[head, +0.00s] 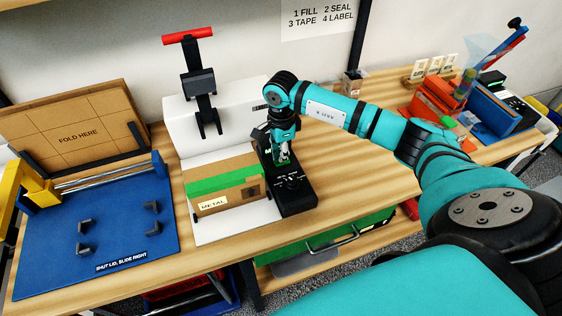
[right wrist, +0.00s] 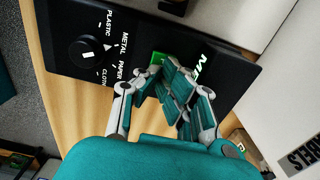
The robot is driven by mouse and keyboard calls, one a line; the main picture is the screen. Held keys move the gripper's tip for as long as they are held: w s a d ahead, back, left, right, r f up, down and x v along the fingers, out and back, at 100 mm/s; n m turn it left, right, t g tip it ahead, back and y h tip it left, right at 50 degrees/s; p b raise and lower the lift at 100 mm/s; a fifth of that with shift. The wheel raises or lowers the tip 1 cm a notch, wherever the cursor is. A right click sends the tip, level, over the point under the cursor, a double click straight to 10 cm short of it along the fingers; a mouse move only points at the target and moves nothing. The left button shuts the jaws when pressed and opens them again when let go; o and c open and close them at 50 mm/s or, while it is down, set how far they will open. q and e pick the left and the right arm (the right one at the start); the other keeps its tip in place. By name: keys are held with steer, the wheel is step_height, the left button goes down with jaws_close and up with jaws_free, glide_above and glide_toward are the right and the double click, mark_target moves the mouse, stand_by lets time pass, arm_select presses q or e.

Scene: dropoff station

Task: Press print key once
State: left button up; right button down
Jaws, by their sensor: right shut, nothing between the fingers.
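The black label printer (head: 290,195) stands on the wooden bench, right of a cardboard box (head: 240,193) marked METAL. In the right wrist view the printer (right wrist: 75,20) has a round dial (right wrist: 88,53) among the words PLASTIC, METAL, PAPER and CLOTH. A green key (right wrist: 156,59) shows beside the fingertips, partly hidden by them. My right gripper (head: 284,156) is shut and empty, pointing down over the printer. In the right wrist view its fingertips (right wrist: 168,78) are at the green key; I cannot tell whether they touch it. My left gripper is not in view.
A white unit with a red-handled lever (head: 188,35) stands behind the box. A blue mat (head: 105,240) with dark corner blocks lies at left, before a FOLD HERE board (head: 80,135). Orange and blue bins (head: 490,110) stand at right. Bench right of the printer is clear.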

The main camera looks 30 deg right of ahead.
steer(key=shift+f, duration=0.3)
steer(key=shift+r, duration=0.1)
steer(key=shift+r+p, duration=1.7)
steer(key=shift+r, duration=1.8)
steer(key=shift+f, duration=0.1)
